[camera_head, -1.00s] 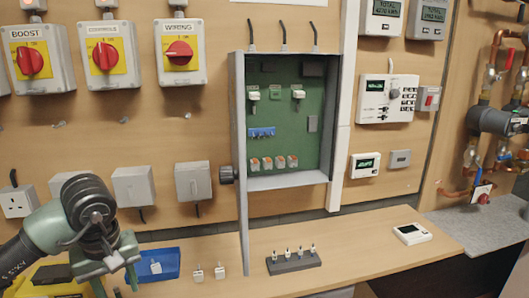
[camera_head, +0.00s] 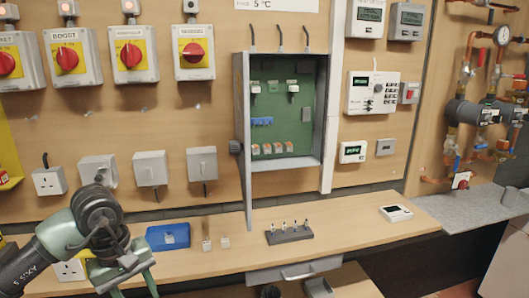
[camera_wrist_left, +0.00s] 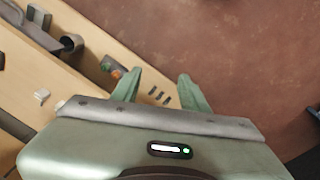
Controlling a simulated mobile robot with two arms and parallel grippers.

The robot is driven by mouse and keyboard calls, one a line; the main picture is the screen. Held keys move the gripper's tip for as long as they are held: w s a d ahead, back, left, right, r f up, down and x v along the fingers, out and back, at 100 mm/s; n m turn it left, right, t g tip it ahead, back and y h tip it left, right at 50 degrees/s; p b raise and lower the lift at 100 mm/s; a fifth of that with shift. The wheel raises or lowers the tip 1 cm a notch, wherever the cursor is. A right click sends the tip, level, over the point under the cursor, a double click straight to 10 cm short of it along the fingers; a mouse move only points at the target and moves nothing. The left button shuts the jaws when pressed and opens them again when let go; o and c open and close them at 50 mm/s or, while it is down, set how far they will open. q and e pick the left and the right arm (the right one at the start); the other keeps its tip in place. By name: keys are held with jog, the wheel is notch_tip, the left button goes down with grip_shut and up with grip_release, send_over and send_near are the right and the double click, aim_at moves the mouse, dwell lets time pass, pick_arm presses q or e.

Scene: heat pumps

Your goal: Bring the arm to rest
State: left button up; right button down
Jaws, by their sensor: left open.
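My left arm comes in from the lower left of the head view. Its gripper (camera_head: 134,290) hangs over the front edge of the worktop, fingers pointing down. In the left wrist view the two green fingers of this gripper (camera_wrist_left: 158,88) stand apart with nothing between them. Bench edge and brownish-red floor show beyond the fingertips. My right gripper is in neither view.
The wooden worktop (camera_head: 365,232) carries a blue tray (camera_head: 168,237), small white blocks and a dark holder with several pegs (camera_head: 289,234). A white thermostat (camera_head: 396,213) lies at right. An open grey cabinet (camera_head: 283,125) hangs on the wall. A drawer (camera_head: 294,270) sits below.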

pick_arm(q)
jog(key=w+d+f+n+t+h, duration=0.1)
jog(key=w+d+f+n+h, duration=0.1)
jog(key=d+f+n+h, duration=0.45)
jog(key=w+d+f+n+h, duration=0.35)
jog(key=d+n+h, duration=0.45)
jog(key=d+n, duration=0.3)
jog(key=w+a+f+n+t+y, duration=0.1)
jog(key=a+f+n+t+y, duration=0.3)
jog(key=f+n, duration=0.7)
jog(key=w+a+f+n+t+y, duration=0.1)
jog(key=a+f+n+t+y, duration=0.25)
jog(key=f+n+t, duration=0.6)
jog(key=s+a+f+n+g+y, duration=0.35)
jog(key=s+f+n, duration=0.45)
jog(key=s+f, duration=0.3)
jog(key=s+a+f+n+g+y, duration=0.3)
jog(key=s+a+f+n+g, duration=0.15)
jog(key=s+f+n, duration=0.65)
jog(key=s+f+n+g, duration=0.2)
jog(key=s+f, duration=0.4)
jog(key=s, duration=0.8)
jog(key=s+f+n+g+y, duration=0.1)
jog(key=s+f+g, duration=0.3)
jog(key=s, duration=1)
jog(key=shift+d+f+n+g, duration=0.25)
jog(key=shift+f+n+g, duration=0.1)
jog(key=shift+f+n, duration=0.45)
